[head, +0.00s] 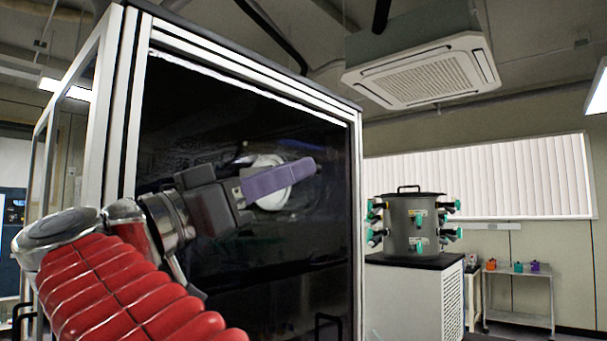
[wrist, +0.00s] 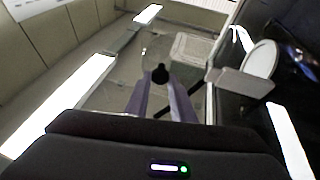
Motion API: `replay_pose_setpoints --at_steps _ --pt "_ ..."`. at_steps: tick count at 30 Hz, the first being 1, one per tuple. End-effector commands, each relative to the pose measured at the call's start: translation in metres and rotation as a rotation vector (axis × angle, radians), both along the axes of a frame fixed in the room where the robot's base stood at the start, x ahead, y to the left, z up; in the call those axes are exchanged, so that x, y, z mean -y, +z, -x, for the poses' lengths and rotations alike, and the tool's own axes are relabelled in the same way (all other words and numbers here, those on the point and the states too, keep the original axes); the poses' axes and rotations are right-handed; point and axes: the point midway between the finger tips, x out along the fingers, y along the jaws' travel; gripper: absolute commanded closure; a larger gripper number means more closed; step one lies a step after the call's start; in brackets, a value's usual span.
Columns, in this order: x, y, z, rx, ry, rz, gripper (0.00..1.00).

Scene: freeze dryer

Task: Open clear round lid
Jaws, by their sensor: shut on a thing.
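My gripper (head: 306,170), with purple fingers, is raised in front of the dark cabinet panel and points right. In the wrist view my gripper (wrist: 163,92) is closed around a small black knob (wrist: 160,73). A faint see-through disc, the clear round lid (wrist: 168,57), shows around and beyond the knob; its outline is hard to make out. In the head view the lid cannot be made out at the fingertips. The grey drum (head: 413,236) of the freeze dryer stands apart, to the right and farther back, with a black handle (head: 408,188) above its top.
The tall dark-panelled cabinet (head: 250,105) with a pale metal frame stands close beside my arm. A white round shape (head: 272,183) shows at its panel, behind my fingers. Green-tipped valves ring the drum. A small cart (head: 518,285) stands at the far right.

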Motion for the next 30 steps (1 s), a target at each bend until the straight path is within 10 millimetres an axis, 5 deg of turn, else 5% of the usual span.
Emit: replay_pose_setpoints --at_steps 8,9,16,30 --pt "0.0004 -0.0016 -0.0019 -0.004 -0.003 0.002 1.00" --pt "0.0005 -0.0017 -0.0020 -0.004 -0.003 0.002 0.75" --pt "0.0015 -0.0014 -0.0016 -0.003 -0.004 0.000 0.59" --pt "-0.0061 -0.0055 0.0048 -0.003 -0.004 0.000 0.58"
